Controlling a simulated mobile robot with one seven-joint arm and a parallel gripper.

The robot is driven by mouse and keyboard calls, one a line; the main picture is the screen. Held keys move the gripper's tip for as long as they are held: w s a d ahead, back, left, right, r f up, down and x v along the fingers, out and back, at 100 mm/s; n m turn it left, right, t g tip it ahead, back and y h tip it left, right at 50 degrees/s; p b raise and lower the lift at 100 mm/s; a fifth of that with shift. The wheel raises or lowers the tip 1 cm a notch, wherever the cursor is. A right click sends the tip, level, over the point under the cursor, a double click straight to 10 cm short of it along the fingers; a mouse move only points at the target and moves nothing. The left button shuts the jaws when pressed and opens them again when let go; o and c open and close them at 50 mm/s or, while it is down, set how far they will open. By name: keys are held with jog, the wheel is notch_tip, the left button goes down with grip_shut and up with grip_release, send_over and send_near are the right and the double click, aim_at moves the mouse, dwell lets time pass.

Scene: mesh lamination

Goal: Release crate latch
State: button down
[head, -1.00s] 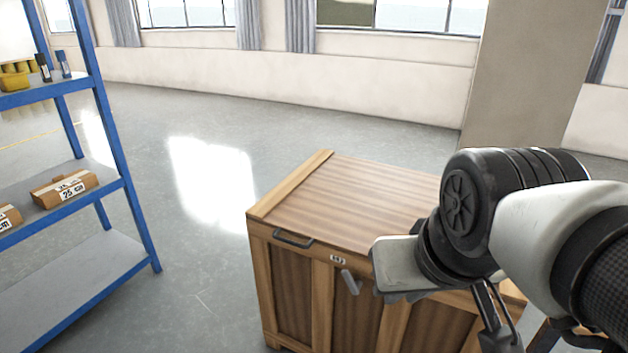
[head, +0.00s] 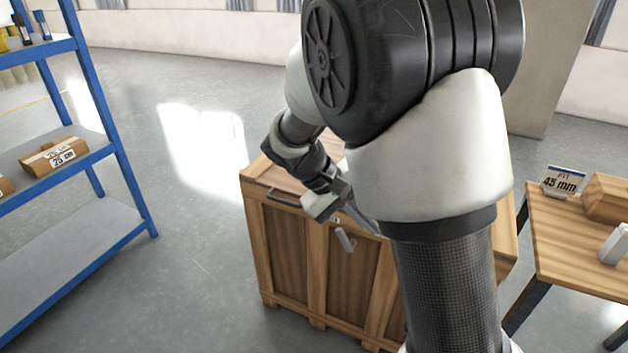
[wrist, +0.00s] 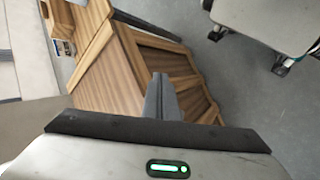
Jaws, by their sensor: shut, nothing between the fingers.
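The wooden crate (head: 285,250) stands on the floor at the centre of the head view, its lid down and partly hidden by my arm. A dark handle (head: 285,197) is near the front top edge. The grey latch (head: 345,240) hangs tilted on the front face below the lid edge. My gripper (head: 372,228) is just above and right of the latch, apart from it as far as I can tell. In the wrist view my fingers (wrist: 160,95) are together and empty, with the crate (wrist: 115,80) behind them. I cannot make out the latch there.
A blue shelf rack (head: 110,135) stands at the left. A wooden table (head: 560,235) at the right bears a "45 mm" card (head: 563,182) and a wooden block (head: 608,198). The floor left of the crate is clear. My arm blocks much of the head view.

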aim_at(346, 237)
jog(key=w+a+f+n+t+h, duration=0.1)
jog(key=w+a+f+n+t, duration=0.3)
jog(key=f, duration=0.5)
jog(key=w+a+f+n+t+h, duration=0.2)
jog(key=w+a+f+n+t, duration=0.2)
jog(key=f, duration=0.5)
jog(key=w+a+f+n+t+h+b, duration=0.1)
jog(key=w+a+f+n+t+h, duration=0.1)
jog(key=w+a+f+n+t, duration=0.2)
jog(key=a+f+t, duration=0.2)
jog(key=a+f, duration=0.1)
jog(key=f, duration=0.1)
jog(key=shift+a+f, duration=0.25)
jog(key=shift+f, duration=0.15)
jog(key=w+d+r, duration=0.3)
jog(key=w+d, duration=0.2)
jog(key=d, duration=0.4)
jog(key=shift+w+d, duration=0.2)
jog(key=shift+d, duration=0.2)
jog(key=shift+r+b, duration=0.15)
jog(key=shift+b, duration=0.15)
